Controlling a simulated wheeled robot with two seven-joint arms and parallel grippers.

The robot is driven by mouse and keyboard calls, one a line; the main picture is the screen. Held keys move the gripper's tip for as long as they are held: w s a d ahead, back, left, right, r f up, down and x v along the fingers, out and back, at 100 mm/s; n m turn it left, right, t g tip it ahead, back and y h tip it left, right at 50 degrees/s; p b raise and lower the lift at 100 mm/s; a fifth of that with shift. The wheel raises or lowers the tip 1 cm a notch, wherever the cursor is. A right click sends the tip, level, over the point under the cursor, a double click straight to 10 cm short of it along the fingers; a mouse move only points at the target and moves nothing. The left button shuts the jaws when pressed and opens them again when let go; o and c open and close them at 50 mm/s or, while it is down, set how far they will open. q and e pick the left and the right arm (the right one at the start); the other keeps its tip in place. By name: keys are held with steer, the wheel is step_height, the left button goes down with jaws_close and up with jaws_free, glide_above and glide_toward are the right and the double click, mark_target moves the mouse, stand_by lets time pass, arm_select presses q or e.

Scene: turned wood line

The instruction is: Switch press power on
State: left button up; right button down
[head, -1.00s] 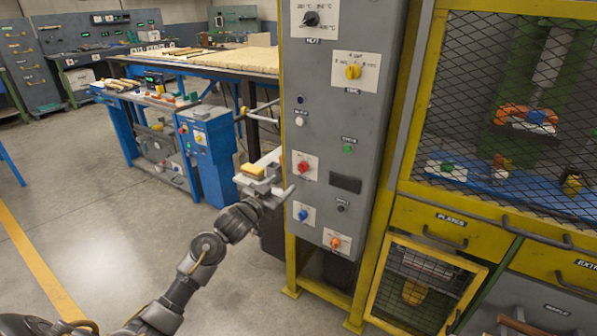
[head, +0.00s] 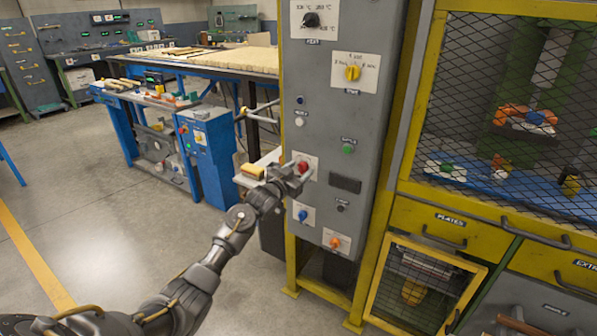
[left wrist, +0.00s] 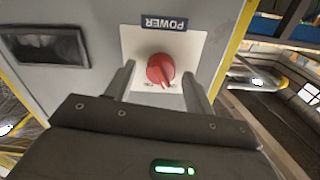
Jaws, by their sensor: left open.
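The press power switch is a red rotary knob (left wrist: 160,69) on a white plate under a "POWER" label (left wrist: 164,23) in the left wrist view. In the head view the red knob (head: 303,167) sits on the grey control panel (head: 330,110). My left gripper (left wrist: 160,80) is open, with one finger on each side of the knob. In the head view the left gripper (head: 294,176) is at the panel, right by the knob. I cannot tell whether the fingers touch it. My right gripper is not in view.
Below the power knob are a blue knob (head: 303,215) and an orange knob (head: 335,242). A green button (head: 348,149) and a dark display (head: 345,184) are to its right. A yellow-framed mesh guard (head: 515,110) stands right of the panel. The floor at left is clear.

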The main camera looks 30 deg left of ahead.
arm_select(q)
steer(key=c, duration=1)
steer(key=shift+m, duration=0.3)
steer(key=m, duration=0.5)
steer(key=shift+d+f, duration=0.1)
steer(key=m, duration=0.3)
steer(key=shift+m, duration=0.4)
steer(key=shift+f+m+b, duration=0.1)
steer(key=shift+m+b, duration=0.3)
steer(key=shift+m, duration=0.9)
